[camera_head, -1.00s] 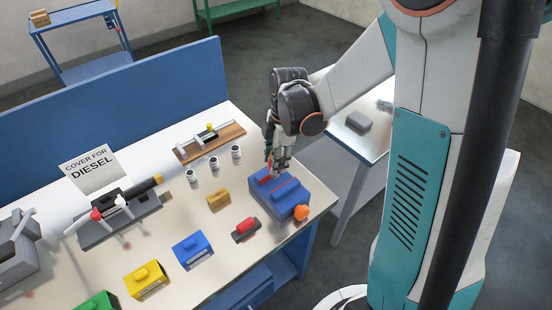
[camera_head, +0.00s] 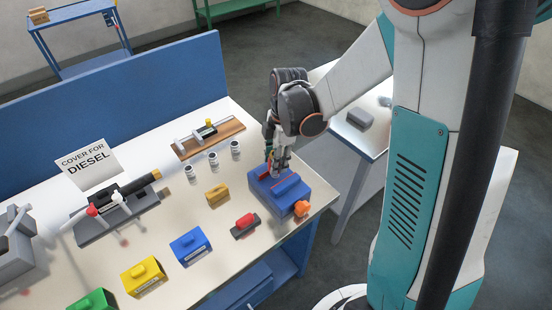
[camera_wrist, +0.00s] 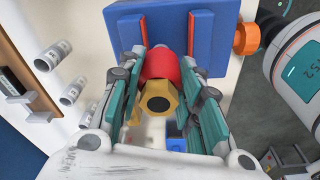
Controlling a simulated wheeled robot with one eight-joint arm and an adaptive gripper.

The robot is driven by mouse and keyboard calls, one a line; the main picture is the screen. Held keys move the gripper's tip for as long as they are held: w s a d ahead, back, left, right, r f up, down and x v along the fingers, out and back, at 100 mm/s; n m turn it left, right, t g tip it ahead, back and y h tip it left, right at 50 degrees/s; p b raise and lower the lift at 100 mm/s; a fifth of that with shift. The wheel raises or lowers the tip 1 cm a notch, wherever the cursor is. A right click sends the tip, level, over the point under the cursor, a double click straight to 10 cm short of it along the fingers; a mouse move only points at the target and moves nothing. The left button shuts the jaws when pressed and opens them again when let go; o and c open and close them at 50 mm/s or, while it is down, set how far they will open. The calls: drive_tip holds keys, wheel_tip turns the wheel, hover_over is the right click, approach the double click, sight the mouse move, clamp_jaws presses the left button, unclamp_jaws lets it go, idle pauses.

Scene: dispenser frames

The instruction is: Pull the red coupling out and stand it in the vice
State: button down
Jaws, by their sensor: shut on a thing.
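The red coupling (camera_wrist: 160,66) with a brass hex end (camera_wrist: 158,98) is between the fingers of my gripper (camera_wrist: 162,84) in the wrist view. My gripper is shut on it. The blue vice (camera_wrist: 222,30) with red-faced jaws and an orange knob (camera_wrist: 246,39) lies just beyond the coupling, which is in line with the gap between the jaws. In the head view my gripper (camera_head: 279,165) is over the back left part of the vice (camera_head: 290,199). The fingers hide the coupling there, and I cannot tell how deep it sits between the jaws.
A red piece on a dark base (camera_head: 246,222) lies left of the vice, with a brass-coloured block (camera_head: 217,195) and three white cylinders (camera_head: 213,159) behind it. Blue (camera_head: 191,248) and yellow (camera_head: 143,276) blocks stand farther left. The bench's right edge is close to the vice.

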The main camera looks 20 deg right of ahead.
drive_tip(key=shift+f+b, duration=0.3)
drive_tip(key=shift+f, duration=0.15)
drive_tip(key=c, duration=1.1)
unclamp_jaws()
drive_tip(key=shift+o, duration=0.2)
drive_tip(key=shift+r, duration=0.15)
drive_tip(key=r, duration=0.4)
drive_tip(key=d+r, duration=0.1)
drive_tip(key=r, duration=0.6)
drive_tip(key=shift+d+r, duration=0.25)
drive_tip(key=shift+r, duration=0.15)
drive_tip(key=shift+s, duration=0.1)
drive_tip(key=s+a+r+m+t+h+b, duration=0.1)
drive_tip(key=s+m+t+b, duration=0.3)
drive_tip(key=s+m, duration=1)
drive_tip(key=m+t, duration=0.3)
drive_tip(key=m, duration=0.1)
drive_tip(key=shift+s+a+r, duration=0.15)
drive_tip(key=shift+s+a, duration=0.2)
drive_tip(key=shift+s, duration=0.05)
